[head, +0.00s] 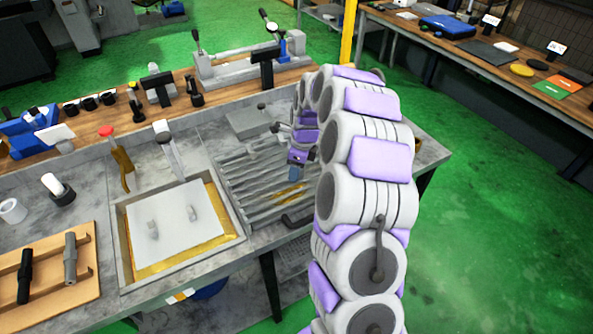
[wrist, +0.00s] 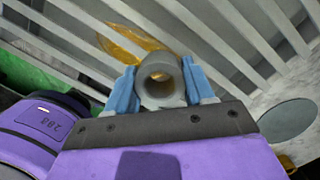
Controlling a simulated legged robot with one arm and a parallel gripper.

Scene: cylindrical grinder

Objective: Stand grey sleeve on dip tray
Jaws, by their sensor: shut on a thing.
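My gripper (wrist: 160,85) has its blue fingers shut on a grey sleeve (wrist: 161,98), a short thick-walled tube. In the wrist view I look into its open bore. Grey slats and an amber patch lie beyond it. In the head view my gripper (head: 296,172) hangs over the right part of the slatted rack (head: 240,172); the sleeve is not clearly visible there. Left of the rack is a square tray (head: 127,262) with amber liquid around a pale plate (head: 175,228); this looks like the dip tray. Two grey marks show on the plate.
A wooden board (head: 60,300) with dark and grey rods lies at front left. A pale ring (head: 12,210) stands on the bench at far left. A red-topped amber tool (head: 122,165) and a grey-handled tool (head: 168,150) stand behind the square tray. Fixtures line the back shelf.

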